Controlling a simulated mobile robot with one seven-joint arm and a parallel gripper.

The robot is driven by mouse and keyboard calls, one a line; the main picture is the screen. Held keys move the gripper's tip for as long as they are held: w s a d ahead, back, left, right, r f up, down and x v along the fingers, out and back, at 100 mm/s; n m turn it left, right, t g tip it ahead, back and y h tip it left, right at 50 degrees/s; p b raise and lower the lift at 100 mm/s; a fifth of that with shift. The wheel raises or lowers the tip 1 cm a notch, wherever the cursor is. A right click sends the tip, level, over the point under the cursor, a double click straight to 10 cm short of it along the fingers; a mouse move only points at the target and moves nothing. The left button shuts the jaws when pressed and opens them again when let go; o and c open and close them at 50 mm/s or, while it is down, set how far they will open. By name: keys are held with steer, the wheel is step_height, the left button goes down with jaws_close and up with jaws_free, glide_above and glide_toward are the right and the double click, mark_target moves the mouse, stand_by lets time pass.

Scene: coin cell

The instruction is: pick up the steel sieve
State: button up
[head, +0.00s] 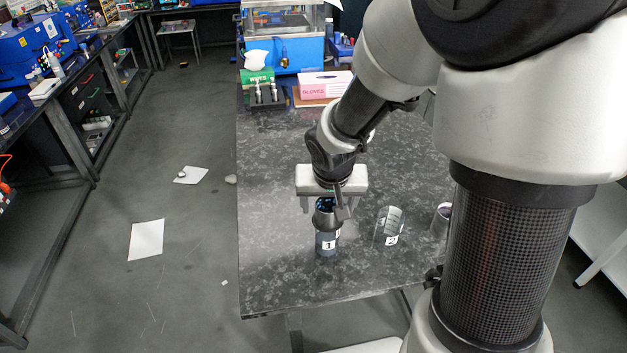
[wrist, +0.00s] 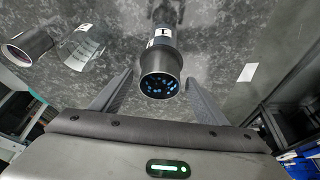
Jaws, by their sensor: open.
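A dark cylindrical cup labelled 1 (head: 327,244) stands on the speckled grey table. In the wrist view the same cup (wrist: 160,62) shows a grey metal rim and blue specks in its dark mouth. My gripper (head: 325,204) is above it, pointing down and open, with one finger on each side of its mouth and gaps visible in the wrist view. A grey metal cylinder with a purplish mouth (head: 441,220) stands to the right, partly hidden by my arm; it also shows in the wrist view (wrist: 27,46). I cannot tell for sure which one is the steel sieve.
A clear glass container labelled 2 (head: 387,228) stands between the two cylinders. A pink gloves box (head: 323,86), a green wipes box (head: 257,76) and a blue machine (head: 285,50) are at the back. The table (head: 270,190) is bare left of the cup.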

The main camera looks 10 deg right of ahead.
steer(key=shift+f, duration=0.1)
steer(key=c, duration=1.2)
